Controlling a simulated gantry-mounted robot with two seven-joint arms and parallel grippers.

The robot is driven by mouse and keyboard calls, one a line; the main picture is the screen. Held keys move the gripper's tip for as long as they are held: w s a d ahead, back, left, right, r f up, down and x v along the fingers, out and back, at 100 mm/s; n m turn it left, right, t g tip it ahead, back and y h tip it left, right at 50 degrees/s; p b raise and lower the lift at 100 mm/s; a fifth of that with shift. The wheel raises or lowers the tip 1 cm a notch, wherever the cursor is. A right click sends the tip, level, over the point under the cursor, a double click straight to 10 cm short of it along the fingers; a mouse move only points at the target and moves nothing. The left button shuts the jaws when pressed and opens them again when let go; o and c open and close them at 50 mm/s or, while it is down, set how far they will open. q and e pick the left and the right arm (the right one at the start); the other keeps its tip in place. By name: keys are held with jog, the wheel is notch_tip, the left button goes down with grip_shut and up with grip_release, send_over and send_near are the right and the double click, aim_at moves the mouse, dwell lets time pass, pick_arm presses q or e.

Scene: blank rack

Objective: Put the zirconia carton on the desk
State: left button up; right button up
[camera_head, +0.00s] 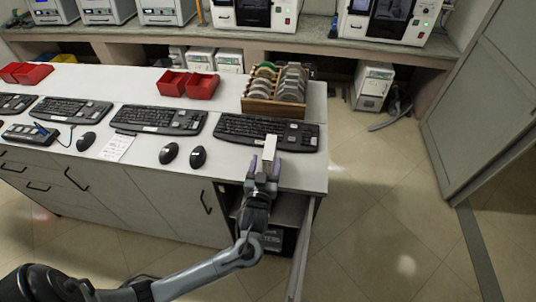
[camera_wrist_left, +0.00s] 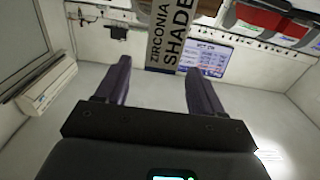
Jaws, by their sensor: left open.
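The zirconia carton (camera_head: 269,148) is a slim pale box at the desk's front edge, by the rightmost keyboard. In the left wrist view its grey face (camera_wrist_left: 170,38) reads "ZIRCONIA SHADE". My left gripper (camera_head: 265,168) is open, its two fingers apart at the carton's near end. The wrist view shows the fingers (camera_wrist_left: 158,72) spread with the carton ahead of and partly between them. The carton's near end is partly hidden by the fingers, and I cannot tell whether it rests on the desk (camera_head: 300,170). My right gripper is not in view.
The rightmost keyboard (camera_head: 235,130) lies just behind the carton, and a wooden rack of discs (camera_head: 275,112) stands behind it. Two black mice (camera_head: 198,157) are left of the gripper. Red bins (camera_head: 188,84) sit further back. Open floor lies to the right.

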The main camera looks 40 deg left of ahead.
pick_arm(q)
jog(key=s+d+f+m+g+h, duration=0.2)
jog(key=s+d+f+g+h, duration=0.15)
jog(key=s+d, duration=0.25)
jog(key=s+d+f+m+g+h, duration=0.25)
jog(key=s+d+f+h, duration=0.2)
jog(key=s, duration=0.25)
jog(key=s+d+m+g+h, duration=0.1)
jog(key=s+m+g, duration=0.2)
jog(key=s, duration=1)
jog(key=g, duration=0.2)
jog(key=shift+d+f+m+g, duration=0.35)
jog(key=shift+g, duration=0.05)
